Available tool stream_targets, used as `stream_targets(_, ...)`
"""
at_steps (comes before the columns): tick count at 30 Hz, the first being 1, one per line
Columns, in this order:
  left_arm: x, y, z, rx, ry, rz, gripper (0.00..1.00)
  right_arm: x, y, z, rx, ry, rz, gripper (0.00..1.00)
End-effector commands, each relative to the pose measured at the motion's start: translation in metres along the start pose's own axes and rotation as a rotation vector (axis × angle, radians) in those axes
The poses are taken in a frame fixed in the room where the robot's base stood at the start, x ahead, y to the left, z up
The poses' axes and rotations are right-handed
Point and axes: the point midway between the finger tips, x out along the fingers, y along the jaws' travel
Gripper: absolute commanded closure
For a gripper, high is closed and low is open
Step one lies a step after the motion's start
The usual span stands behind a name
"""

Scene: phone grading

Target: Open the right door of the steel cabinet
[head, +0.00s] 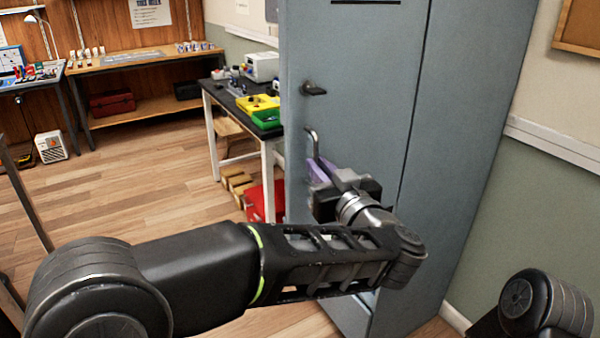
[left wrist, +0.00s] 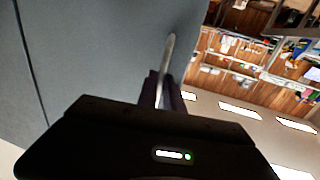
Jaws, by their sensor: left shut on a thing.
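The grey-blue steel cabinet (head: 465,130) stands at the right of the head view. Its door panel (head: 360,90) has a bent metal handle (head: 313,138) near its left edge. The handle also shows in the left wrist view (left wrist: 169,58), rising from between the fingers. My left gripper (head: 322,170) is shut on the lower part of this handle, close to the door face. The fingers hide the handle's lower end. No cabinet interior shows, and I cannot tell whether the door is ajar. My right gripper is out of view.
A small dark latch (head: 313,89) sits above the handle. A black-topped workbench (head: 225,105) with yellow and green trays (head: 258,105) stands left of the cabinet. A red box (head: 262,202) is under it. Wooden floor (head: 130,195) is open at the left. A wall bounds the right.

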Motion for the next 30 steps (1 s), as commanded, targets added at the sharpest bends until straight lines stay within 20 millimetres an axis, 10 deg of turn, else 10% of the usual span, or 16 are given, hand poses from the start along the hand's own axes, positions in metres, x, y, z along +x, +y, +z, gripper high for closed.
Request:
stream_targets(9, -0.0075, 0.014, -0.0059, -0.006, 0.007, 0.042, 1.0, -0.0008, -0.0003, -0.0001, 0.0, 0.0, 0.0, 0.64)
stream_targets(16, -0.0066, 0.0126, -0.0055, -0.005, 0.007, 0.039, 0.71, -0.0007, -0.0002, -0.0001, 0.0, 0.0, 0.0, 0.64)
stream_targets(30, -0.0044, 0.0095, -0.0033, -0.003, 0.004, 0.031, 0.7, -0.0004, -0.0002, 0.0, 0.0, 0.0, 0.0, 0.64)
